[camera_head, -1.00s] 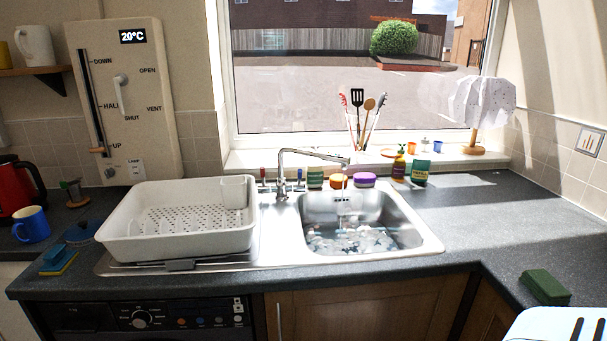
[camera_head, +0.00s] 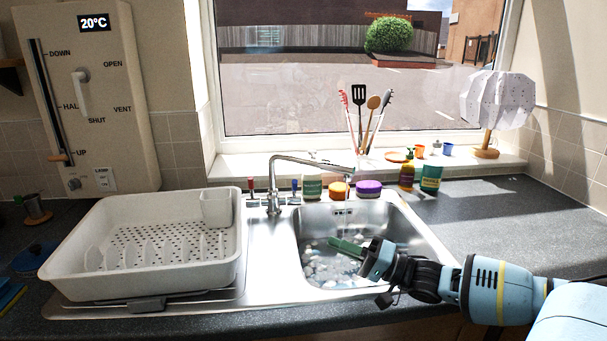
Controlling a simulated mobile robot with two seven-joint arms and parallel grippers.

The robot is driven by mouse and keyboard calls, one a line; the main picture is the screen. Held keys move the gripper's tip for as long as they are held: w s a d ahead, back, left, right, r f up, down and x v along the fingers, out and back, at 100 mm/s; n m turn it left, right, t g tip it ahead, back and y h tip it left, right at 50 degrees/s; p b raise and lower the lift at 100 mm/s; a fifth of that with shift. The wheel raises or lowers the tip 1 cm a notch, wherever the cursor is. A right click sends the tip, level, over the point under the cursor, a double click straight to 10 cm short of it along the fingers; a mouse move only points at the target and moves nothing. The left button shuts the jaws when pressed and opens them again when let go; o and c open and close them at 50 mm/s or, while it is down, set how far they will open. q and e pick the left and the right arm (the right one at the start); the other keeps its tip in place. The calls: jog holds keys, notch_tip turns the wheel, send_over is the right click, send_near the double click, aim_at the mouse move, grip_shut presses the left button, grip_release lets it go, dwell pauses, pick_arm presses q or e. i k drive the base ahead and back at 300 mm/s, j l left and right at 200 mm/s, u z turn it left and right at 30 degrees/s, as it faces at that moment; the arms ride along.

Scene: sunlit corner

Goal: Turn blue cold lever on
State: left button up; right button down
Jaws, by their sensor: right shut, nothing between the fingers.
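The blue cold lever (camera_head: 295,188) stands on the right side of the chrome tap (camera_head: 273,185), behind the steel sink. The red lever (camera_head: 252,188) stands on the tap's left side. The tap's spout reaches right over the basin. My right gripper (camera_head: 336,243) comes in from the lower right over the basin, with its greenish fingers shut and empty, pointing left. It is in front of and below the blue lever, apart from it. My left gripper is out of view.
The white dish rack (camera_head: 70,255) fills the left drainer. Bubbly water (camera_head: 318,270) lies in the basin. The right worktop (camera_head: 490,215) has free room.

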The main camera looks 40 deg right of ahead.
aim_at(293, 200)
jog(key=i+l, duration=0.75)
jog(key=l, duration=0.25)
